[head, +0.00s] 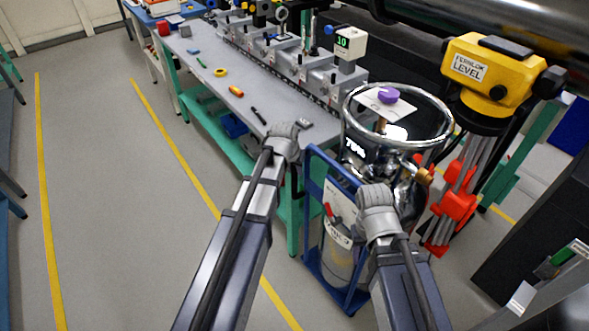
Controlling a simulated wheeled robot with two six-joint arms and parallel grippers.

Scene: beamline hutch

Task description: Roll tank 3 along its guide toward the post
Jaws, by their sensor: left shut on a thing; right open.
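A shiny chrome tank (402,184) stands at the right end of the bench, with a chrome ring (447,104) around its top and a brass valve at its side. A blue frame (314,185) stands in front of it, around a grey cylinder (337,254) with a label too small to read surely. My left gripper (297,183) is at the frame's left upright, mostly hidden by its wrist; it is shut, apparently on the blue frame. My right gripper (378,205) is in front of the chrome tank; its open fingers are hidden behind its wrist. No guide or target post can be picked out surely.
A grey bench (215,112) with green legs, small tools and a row of instruments runs along the left. A yellow level (490,75) on a red-and-grey tripod (452,205) stands close at right. Yellow lines (170,145) cross the open floor at left.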

